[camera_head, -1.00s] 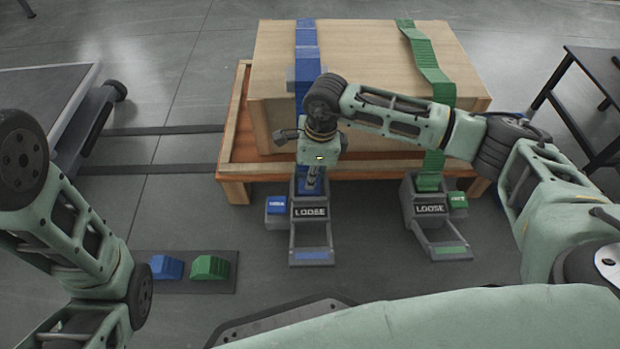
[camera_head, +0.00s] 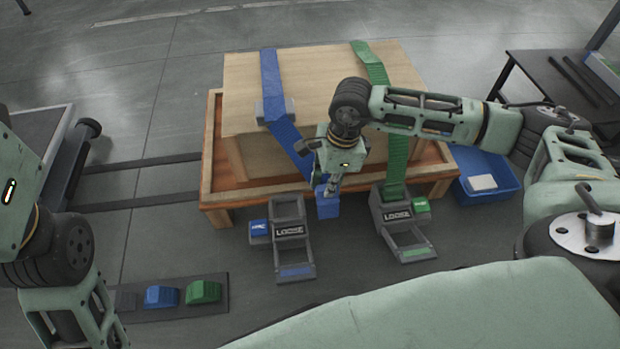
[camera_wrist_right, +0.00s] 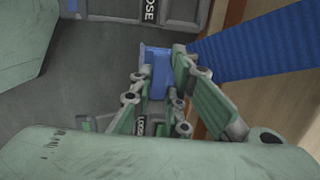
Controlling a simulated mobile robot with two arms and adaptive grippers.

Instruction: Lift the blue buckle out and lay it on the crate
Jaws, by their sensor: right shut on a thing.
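The blue buckle (camera_head: 328,206) hangs below my right gripper (camera_head: 332,188), at the end of the blue strap (camera_head: 284,130). My right gripper is shut on it. In the right wrist view the buckle (camera_wrist_right: 155,68) sits between the fingertips (camera_wrist_right: 160,85), with the strap running off to the right. The buckle is clear of the grey anchor (camera_head: 289,232) marked LOOSE, up and right of it in the head view. The wooden crate (camera_head: 245,95) stands behind the gripper, with the blue strap over its left part. My left arm shows at the left edge; its gripper fingers are out of view.
A green strap (camera_head: 395,150) runs down the crate to a second LOOSE anchor (camera_head: 405,222). The crate stands on an orange-brown pallet (camera_head: 208,160). A blue bin (camera_head: 487,192) and black table (camera_head: 560,85) are at the right. Blue and green blocks (camera_head: 203,292) lie front left.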

